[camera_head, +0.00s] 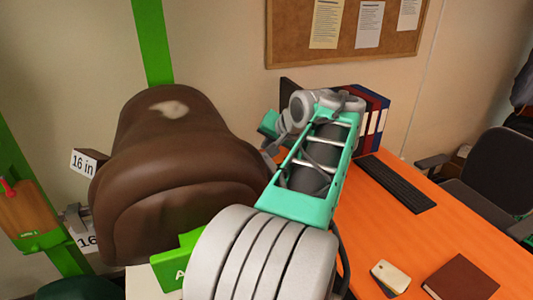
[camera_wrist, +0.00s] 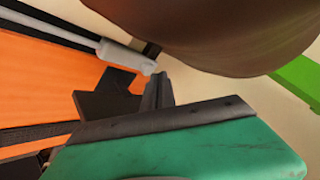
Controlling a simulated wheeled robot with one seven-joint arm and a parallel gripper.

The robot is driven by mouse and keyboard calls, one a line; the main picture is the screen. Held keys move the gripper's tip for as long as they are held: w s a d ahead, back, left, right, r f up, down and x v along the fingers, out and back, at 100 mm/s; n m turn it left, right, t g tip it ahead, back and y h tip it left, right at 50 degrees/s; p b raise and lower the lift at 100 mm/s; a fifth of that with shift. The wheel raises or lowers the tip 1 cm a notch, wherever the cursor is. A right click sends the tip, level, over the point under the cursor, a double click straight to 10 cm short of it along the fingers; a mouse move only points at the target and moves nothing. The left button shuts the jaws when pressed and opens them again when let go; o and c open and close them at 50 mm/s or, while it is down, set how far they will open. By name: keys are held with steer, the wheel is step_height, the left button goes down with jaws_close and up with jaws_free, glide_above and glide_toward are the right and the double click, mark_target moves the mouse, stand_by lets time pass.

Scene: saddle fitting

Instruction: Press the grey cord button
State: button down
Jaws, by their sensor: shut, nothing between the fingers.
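In the wrist view a pale grey rounded end (camera_wrist: 126,56) sits on a grey rod or cord from the upper left. It may be the grey cord button, but I cannot tell for certain. My gripper (camera_wrist: 161,78) is shut and empty, its dark fingertip close to that grey end. I cannot tell whether they touch. In the head view my gripper's teal body (camera_head: 268,125) is beside the brown saddle (camera_head: 165,150), its fingers mostly hidden. I cannot make out the button there. The saddle's underside also hangs over the fingertip in the wrist view (camera_wrist: 235,35).
The saddle rests near green posts (camera_head: 153,45) and white "16 in" labels (camera_head: 84,163). A black chair (camera_head: 497,170) stands at right.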

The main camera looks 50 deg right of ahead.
mark_target(268, 156)
steer(key=shift+f+b, duration=0.3)
steer(key=shift+f, duration=0.25)
stand_by(0.5)
steer(key=shift+r+p, duration=0.95)
step_height(268, 156, up, 5)
steer(key=p, duration=0.4)
steer(key=shift+p, duration=0.35)
